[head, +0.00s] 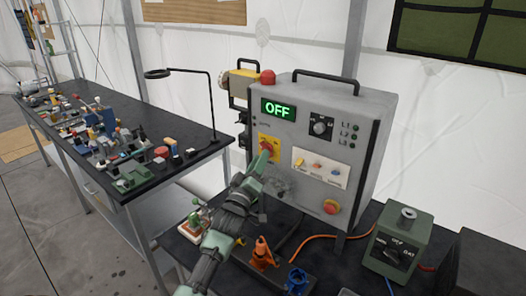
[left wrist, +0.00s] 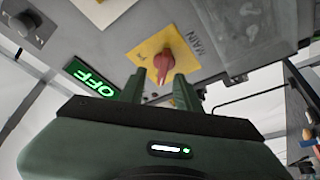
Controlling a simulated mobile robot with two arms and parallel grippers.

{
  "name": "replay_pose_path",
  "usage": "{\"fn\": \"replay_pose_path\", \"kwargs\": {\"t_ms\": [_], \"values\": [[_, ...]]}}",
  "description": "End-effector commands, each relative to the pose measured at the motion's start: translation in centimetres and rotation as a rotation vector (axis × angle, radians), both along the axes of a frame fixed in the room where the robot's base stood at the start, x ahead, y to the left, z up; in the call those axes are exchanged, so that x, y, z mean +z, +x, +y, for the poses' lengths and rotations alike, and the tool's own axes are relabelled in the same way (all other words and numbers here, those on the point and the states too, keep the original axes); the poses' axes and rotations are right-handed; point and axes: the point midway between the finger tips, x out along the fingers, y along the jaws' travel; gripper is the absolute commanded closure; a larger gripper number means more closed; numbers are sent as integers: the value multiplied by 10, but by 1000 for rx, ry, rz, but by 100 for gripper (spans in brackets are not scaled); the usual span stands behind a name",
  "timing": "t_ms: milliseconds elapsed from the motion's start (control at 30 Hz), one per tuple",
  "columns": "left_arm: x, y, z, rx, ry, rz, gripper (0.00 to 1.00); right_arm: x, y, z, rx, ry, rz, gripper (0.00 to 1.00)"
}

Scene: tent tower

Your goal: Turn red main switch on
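The red main switch (head: 266,146) is a rotary knob on a yellow plate on the front of a grey control box (head: 360,130). The box's display (head: 278,109) reads OFF in green. My left gripper (head: 261,163) is at the panel, just below the knob, and partly overlaps the yellow plate. In the left wrist view the red knob (left wrist: 176,64) shows just beyond the two green fingers (left wrist: 159,92), which stand apart with a gap. I cannot tell whether they touch the knob. My right gripper is not in view.
A green device (head: 397,244) stands at right. Orange (head: 262,252) and blue clamp-like items (head: 297,279) stand below. A cluttered bench (head: 185,165) is at left.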

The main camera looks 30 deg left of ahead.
Motion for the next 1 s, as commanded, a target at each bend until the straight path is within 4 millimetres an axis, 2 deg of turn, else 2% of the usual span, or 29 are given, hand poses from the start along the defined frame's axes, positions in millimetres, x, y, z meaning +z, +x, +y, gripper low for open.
{"fn": "replay_pose_path", "kwargs": {"t_ms": [67,167,500,533,633,1000], "values": [[5,11,2,0,1,0,67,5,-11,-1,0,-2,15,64],[7,20,4,0,1,2,67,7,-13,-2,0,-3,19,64],[6,24,5,0,2,2,67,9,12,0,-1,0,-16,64],[6,24,5,0,2,2,73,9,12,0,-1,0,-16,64],[6,24,5,0,2,2,100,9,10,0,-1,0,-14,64],[5,24,5,0,25,1,100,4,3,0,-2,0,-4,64]]}}
